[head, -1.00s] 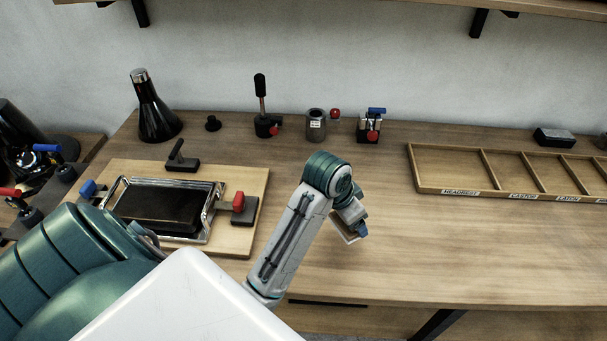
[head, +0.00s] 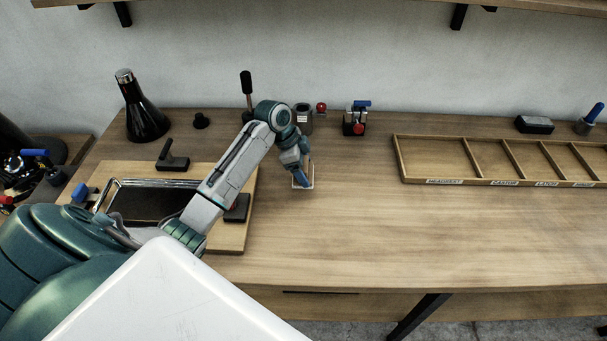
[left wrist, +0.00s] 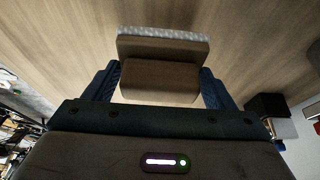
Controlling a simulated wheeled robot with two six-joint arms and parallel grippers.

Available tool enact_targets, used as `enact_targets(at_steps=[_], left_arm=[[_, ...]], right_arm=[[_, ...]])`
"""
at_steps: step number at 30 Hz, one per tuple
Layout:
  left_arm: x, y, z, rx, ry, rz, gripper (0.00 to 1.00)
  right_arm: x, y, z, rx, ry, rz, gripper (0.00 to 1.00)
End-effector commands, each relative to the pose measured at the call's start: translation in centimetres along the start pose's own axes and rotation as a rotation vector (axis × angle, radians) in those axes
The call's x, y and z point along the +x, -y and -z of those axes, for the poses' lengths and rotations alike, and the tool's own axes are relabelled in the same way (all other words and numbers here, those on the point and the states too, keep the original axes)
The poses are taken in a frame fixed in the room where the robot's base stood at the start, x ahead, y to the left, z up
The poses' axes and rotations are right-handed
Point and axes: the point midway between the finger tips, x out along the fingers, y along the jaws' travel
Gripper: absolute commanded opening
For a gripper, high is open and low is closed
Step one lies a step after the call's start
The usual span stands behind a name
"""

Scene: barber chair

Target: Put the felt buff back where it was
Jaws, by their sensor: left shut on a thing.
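The felt buff (left wrist: 163,48) shows in the left wrist view as a brown wooden block with a pale grey felt edge. My left gripper (left wrist: 160,84) is shut on it, with a blue finger at each side of the block. In the head view the left gripper (head: 304,174) hangs over the middle of the bench, and a pale edge of the buff (head: 302,187) shows around its tip. I cannot tell whether the buff touches the bench top. My right gripper is not in view.
A compartment tray (head: 416,179) with labels lies at right, with a dark block (head: 534,124) behind it. A grey cup (head: 302,118) and a clamp (head: 354,122) stand behind the gripper. A board with a metal-framed pad (head: 150,205) lies at left. The front middle is clear.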

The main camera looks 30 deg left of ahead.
Motion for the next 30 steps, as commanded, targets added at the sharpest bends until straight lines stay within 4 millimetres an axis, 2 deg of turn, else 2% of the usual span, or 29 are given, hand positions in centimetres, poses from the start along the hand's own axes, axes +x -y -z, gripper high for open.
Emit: enact_targets(at_steps=[10,19,20,23,30], left_arm=[[3.5,-0.1,-1.4,-0.002,0.001,-0.001,0.49],[3.8,0.0,-1.6,-0.001,0.001,0.001,0.49],[3.9,0.0,-1.6,-0.001,0.001,0.001,0.79],[3.8,0.0,-1.6,-0.001,0.001,0.001,0.99],[3.8,0.0,-1.6,-0.001,0.001,0.001,0.99]], right_arm=[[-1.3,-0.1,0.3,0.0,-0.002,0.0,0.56],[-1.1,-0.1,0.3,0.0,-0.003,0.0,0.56],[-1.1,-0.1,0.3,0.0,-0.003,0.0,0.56],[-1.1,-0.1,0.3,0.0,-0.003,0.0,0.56],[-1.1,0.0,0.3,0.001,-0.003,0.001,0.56]])
